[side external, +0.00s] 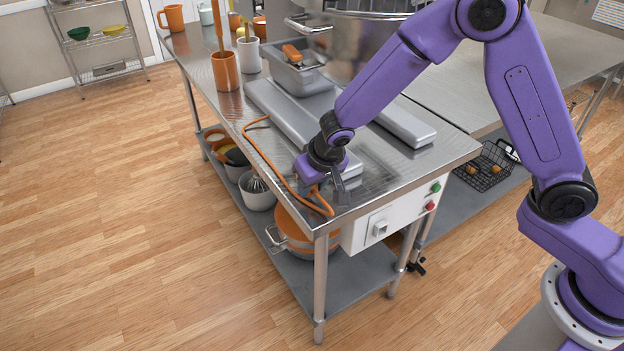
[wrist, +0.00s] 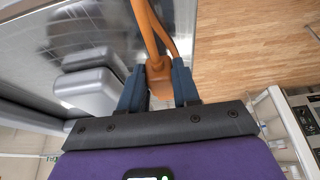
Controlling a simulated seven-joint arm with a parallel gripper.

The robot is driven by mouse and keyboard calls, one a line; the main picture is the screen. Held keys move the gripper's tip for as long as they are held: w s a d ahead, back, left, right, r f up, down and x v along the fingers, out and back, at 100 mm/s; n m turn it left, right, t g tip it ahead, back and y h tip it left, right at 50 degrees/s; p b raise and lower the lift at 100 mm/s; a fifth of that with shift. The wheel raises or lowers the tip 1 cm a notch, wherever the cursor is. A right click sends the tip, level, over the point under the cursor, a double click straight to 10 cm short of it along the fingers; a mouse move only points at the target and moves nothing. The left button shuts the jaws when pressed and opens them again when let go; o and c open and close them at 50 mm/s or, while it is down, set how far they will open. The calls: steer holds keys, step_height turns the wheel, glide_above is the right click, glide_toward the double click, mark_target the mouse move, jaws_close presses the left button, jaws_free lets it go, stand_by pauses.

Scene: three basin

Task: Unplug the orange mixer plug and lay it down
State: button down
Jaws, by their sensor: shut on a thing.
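The orange plug (wrist: 158,88) sits between the two dark fingers of my gripper (wrist: 158,76) in the wrist view. My gripper is shut on it. An orange cord (wrist: 148,28) runs from the plug toward the top of that view. In the side view my gripper (side external: 326,188) is low at the front left edge of the steel table (side external: 440,150). The plug is mostly hidden there by my gripper. The cord (side external: 268,160) lies along the table's left edge and loops near the front corner. A white panel with a square socket or switch (side external: 379,228) is below the tabletop; no plug shows in it.
The steel mixer bowl (side external: 350,45) and its base (side external: 292,115) stand behind my gripper. An orange utensil holder (side external: 225,70) and a white one (side external: 249,54) are at the left edge. The front corner of the tabletop is mostly bare.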

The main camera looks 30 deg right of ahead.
steer(key=shift+f, duration=0.85)
steer(key=c, duration=0.7)
jaws_free()
steer(key=shift+f, duration=0.1)
steer(key=shift+c, duration=0.2)
steer(key=shift+v, duration=1.55)
steer(key=v, duration=1.7)
steer(key=shift+s, duration=0.1)
